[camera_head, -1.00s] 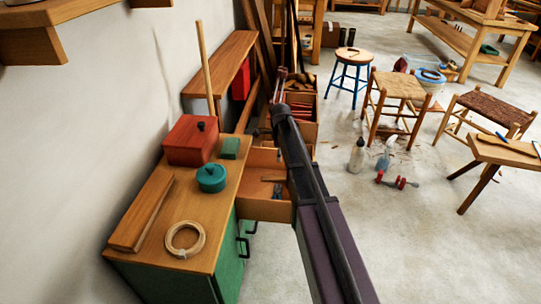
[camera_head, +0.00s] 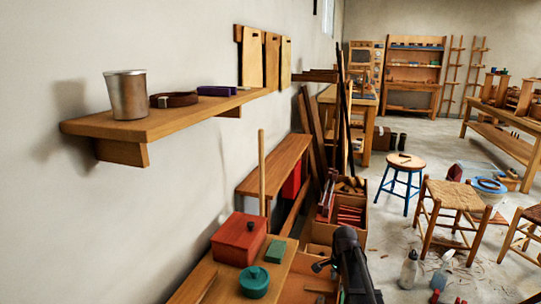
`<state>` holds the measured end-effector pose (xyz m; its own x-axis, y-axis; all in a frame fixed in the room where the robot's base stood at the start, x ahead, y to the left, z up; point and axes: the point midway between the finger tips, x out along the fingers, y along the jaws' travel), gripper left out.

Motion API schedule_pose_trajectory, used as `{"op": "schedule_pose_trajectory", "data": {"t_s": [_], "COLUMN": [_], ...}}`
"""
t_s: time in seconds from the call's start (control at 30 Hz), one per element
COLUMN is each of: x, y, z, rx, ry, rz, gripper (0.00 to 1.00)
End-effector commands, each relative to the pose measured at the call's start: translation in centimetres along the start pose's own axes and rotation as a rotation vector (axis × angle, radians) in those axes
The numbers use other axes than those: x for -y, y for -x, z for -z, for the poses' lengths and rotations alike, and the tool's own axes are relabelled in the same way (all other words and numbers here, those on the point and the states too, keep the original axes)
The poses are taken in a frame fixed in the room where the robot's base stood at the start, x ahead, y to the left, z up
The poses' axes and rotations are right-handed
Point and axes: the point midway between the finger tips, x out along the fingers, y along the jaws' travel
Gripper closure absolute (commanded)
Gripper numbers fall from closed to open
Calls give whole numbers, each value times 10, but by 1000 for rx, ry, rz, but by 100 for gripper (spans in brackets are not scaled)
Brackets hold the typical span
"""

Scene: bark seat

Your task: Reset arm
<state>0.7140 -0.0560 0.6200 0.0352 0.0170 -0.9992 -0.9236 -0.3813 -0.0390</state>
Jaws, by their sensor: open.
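My arm (camera_head: 355,268) rises from the bottom edge, dark and foreshortened, in front of the cabinet's open drawer. My gripper (camera_head: 319,266) shows only as a small dark shape at the left of the arm's end, over the drawer area. It looks open, and I see nothing held in it. Most of it is hidden or too small to make out.
The cabinet top at lower left bears a red box (camera_head: 239,239), a teal pot (camera_head: 254,282) and a green block (camera_head: 275,251). A wall shelf (camera_head: 160,121) holds a metal cup (camera_head: 127,95). A blue-legged stool (camera_head: 404,164) and a woven stool (camera_head: 452,194) stand right.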

Motion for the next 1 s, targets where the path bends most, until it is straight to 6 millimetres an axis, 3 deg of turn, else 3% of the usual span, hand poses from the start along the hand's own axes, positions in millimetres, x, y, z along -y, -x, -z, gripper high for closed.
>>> {"op": "schedule_pose_trajectory", "data": {"t_s": [0.1, 0.5, 1.0], "x": [-27, -95, -138], "y": [2, -2, -17], "z": [-14, -63, -107], "rx": [0, 3, 16], "ry": [159, 718, 1101], "rz": [2, -6, -30], "gripper": [44, 44, 44]}}
